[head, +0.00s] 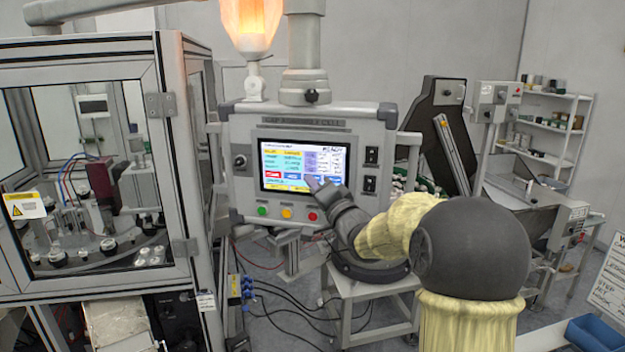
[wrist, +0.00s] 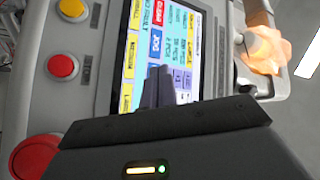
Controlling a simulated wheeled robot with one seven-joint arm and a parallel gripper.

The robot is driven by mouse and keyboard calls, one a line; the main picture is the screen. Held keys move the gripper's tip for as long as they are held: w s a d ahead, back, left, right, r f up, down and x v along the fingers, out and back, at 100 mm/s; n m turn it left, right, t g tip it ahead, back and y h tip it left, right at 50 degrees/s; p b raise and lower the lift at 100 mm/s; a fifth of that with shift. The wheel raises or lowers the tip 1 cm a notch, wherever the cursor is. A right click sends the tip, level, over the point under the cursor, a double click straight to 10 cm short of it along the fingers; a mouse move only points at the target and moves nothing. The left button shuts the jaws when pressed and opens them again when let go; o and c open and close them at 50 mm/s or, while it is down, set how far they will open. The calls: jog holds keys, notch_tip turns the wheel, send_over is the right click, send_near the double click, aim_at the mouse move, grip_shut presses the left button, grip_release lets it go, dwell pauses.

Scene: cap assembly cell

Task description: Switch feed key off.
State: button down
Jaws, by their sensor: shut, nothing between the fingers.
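A grey control panel (head: 235,124) hangs at the centre of the head view, with a lit touchscreen (head: 304,165) of coloured tiles. A round key-like switch (head: 240,161) sits left of the screen. Two black switches, an upper one (head: 371,156) and a lower one (head: 369,184), sit to its right. I cannot read which control is the feed key. My gripper (head: 313,184) is shut and empty, its tip in front of the screen's lower part. In the wrist view my gripper (wrist: 158,88) covers part of the screen (wrist: 178,45); contact cannot be told.
Green (head: 262,211), yellow (head: 286,213) and red (head: 313,217) buttons line the panel's lower edge. A glowing orange lamp (head: 251,25) is above. A glazed machine enclosure (head: 170,130) stands close on the left. A stool-like stand (head: 385,287) and cables are below.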

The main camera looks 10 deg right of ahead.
jog(key=shift+s+a, duration=0.2)
jog(key=shift+s, duration=0.2)
jog(key=s, duration=0.1)
jog(key=s+a+b, duration=0.1)
jog(key=s, duration=0.1)
jog(key=s+a+b, duration=0.1)
jog(key=shift+s+a, duration=0.15)
jog(key=shift+s, duration=0.05)
dwell(0.4)
